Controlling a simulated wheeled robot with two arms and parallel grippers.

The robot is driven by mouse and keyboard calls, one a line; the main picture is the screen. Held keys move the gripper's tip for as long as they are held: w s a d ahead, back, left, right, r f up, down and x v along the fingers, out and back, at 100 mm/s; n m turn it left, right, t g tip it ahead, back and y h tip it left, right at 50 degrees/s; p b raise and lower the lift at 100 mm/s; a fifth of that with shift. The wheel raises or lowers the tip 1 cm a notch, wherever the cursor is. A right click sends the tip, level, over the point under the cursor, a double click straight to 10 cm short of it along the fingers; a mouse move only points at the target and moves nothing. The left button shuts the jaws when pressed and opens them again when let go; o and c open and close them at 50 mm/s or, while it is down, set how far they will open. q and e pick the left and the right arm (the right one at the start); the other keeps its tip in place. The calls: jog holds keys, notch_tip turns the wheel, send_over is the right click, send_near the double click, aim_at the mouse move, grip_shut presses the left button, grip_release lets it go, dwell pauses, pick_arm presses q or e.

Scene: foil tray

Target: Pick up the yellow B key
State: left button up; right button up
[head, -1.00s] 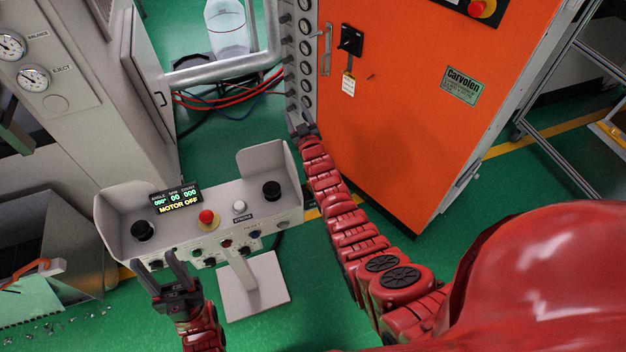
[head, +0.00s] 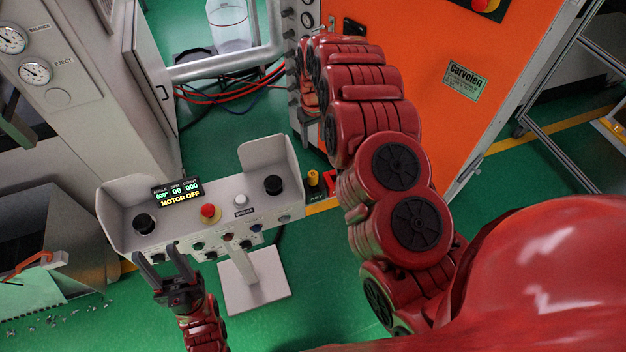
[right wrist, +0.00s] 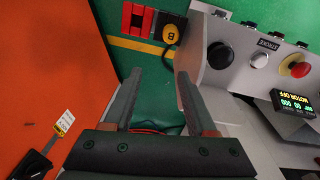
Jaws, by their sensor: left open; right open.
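The yellow key (right wrist: 171,33) with a dark B on its round face shows at the top middle of the right wrist view, against the green floor, beside a red piece (right wrist: 129,18). In the head view the small yellow key (head: 313,178) shows just right of the grey control console (head: 160,238). My right gripper (right wrist: 158,78) is open and empty in its wrist view, with the key beyond its fingertips and apart from them. In the head view my right arm hides this gripper. My left gripper (head: 155,251) is open and empty at the console's front left.
An orange cabinet (head: 440,130) stands behind and right of my right arm. The console carries a red stop button (head: 210,213), knobs and a display reading MOTOR OFF (head: 178,190). A pipe frame and red hoses lie behind it.

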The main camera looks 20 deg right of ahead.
jog(key=s, duration=0.2)
jog(key=b, duration=0.8)
send_over(313, 174)
jog(key=shift+g, duration=0.4)
jog(key=f, duration=0.8)
jog(key=shift+w+d, duration=0.15)
jog(key=shift+w, duration=0.1)
notch_tip(313, 174, down, 3)
jog(key=shift+p, duration=0.65)
jog(key=shift+f+p, duration=0.3)
jog(key=f+p, duration=0.1)
jog(key=f, duration=0.1)
jog(key=f+p, duration=0.1)
jog(key=shift+s+f, duration=0.2)
jog(key=shift+f, duration=0.15)
jog(key=shift+a+f, duration=0.2)
jog(key=shift+f, duration=0.4)
grip_shut()
